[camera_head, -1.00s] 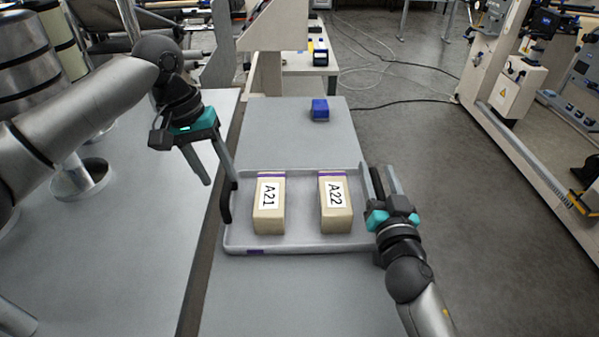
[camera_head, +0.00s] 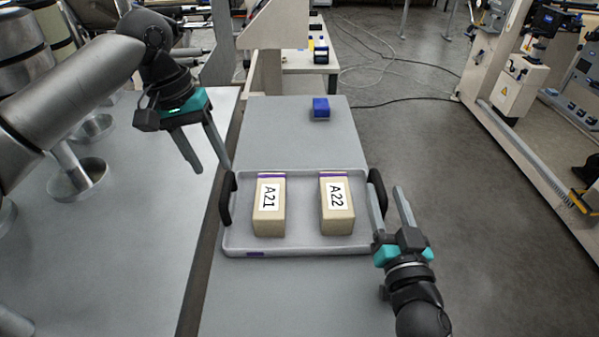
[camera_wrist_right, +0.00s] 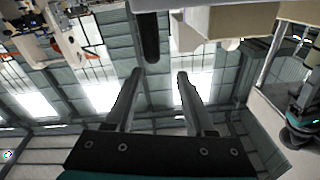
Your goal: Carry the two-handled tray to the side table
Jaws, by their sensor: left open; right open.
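The grey two-handled tray (camera_head: 303,243) lies flat on a long narrow grey table (camera_head: 290,296). It holds two tan boxes, labelled A21 (camera_head: 268,222) and A22 (camera_head: 337,222). Its black left handle (camera_head: 226,197) and black right handle (camera_head: 377,191) are both free. My left gripper (camera_head: 212,168) is open and empty, above and left of the left handle. My right gripper (camera_head: 388,190) is open and empty, beside the right handle. In the right wrist view my open right gripper (camera_wrist_right: 158,75) shows with the dark handle (camera_wrist_right: 151,38) beyond its fingertips, apart from them.
A blue block (camera_head: 320,108) sits at the far end of the narrow table. A wide grey surface (camera_head: 110,240) with metal cylinders lies to the left. A small white table (camera_head: 311,63) stands behind. Cables (camera_head: 375,65) lie on the floor, and a machine frame (camera_head: 530,120) stands at right.

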